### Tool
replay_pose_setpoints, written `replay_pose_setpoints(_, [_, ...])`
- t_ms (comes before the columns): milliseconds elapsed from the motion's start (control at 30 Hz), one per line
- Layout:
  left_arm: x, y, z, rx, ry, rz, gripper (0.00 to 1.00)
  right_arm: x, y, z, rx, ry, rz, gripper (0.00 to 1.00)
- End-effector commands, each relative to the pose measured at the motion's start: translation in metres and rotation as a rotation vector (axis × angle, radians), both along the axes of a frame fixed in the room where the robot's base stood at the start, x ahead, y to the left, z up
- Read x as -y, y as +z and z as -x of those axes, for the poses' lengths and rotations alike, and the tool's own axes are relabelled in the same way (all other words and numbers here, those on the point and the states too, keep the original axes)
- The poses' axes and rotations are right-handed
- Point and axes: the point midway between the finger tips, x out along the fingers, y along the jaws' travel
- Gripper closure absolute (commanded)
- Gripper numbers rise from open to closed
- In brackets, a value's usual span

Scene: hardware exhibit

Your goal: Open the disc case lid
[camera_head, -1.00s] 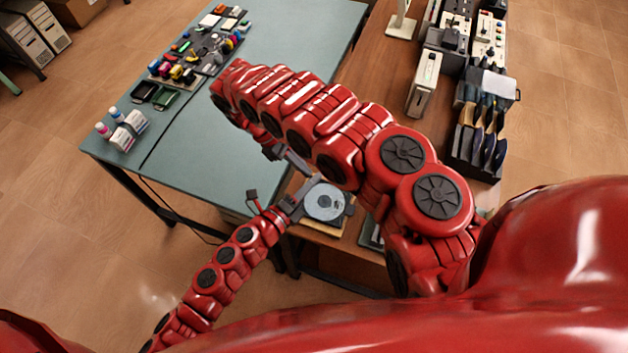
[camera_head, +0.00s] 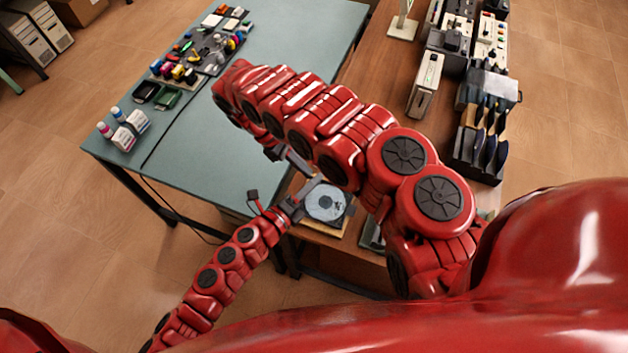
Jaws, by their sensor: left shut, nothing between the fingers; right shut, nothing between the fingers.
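The disc case (camera_head: 346,222) lies on the brown table near its front edge, with a round silver disc (camera_head: 326,203) with a dark hub showing in it. I cannot tell how its lid stands, as the arms and grippers cover part of it. My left gripper (camera_head: 311,188) is shut and empty at the upper left edge of the case. My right gripper (camera_head: 303,172) is shut and empty just above it, close to the left one. I cannot tell whether either touches the case.
A teal table (camera_head: 215,150) at left holds small bottles (camera_head: 125,128) and a grey mat with several coloured parts (camera_head: 207,47). The brown table (camera_head: 381,75) carries several electronic boxes (camera_head: 425,85) and a black rack with discs (camera_head: 480,145) along its right side.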

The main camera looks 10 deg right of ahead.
Motion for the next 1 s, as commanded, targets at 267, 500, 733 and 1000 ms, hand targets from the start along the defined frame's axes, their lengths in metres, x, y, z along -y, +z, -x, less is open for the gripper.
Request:
replay_pose_setpoints(267, [0.0, 0.0, 0.0, 0.0, 0.0, 0.0, 1.0, 0.0, 0.0, 0.0, 0.0, 0.0, 0.0, 0.78])
replay_pose_setpoints(500, [0.0, 0.0, 0.0, 0.0, 0.0, 0.0, 1.0, 0.0, 0.0, 0.0, 0.0, 0.0, 0.0, 0.34])
replay_pose_setpoints(733, [0.0, 0.0, 0.0, 0.0, 0.0, 0.0, 1.0, 0.0, 0.0, 0.0, 0.0, 0.0, 0.0, 0.25])
replay_pose_setpoints(1000, [0.0, -0.001, 0.0, 0.0, 0.0, 0.0, 1.0, 0.005, 0.0, -0.012, 0.013, -0.004, -0.021, 0.25])
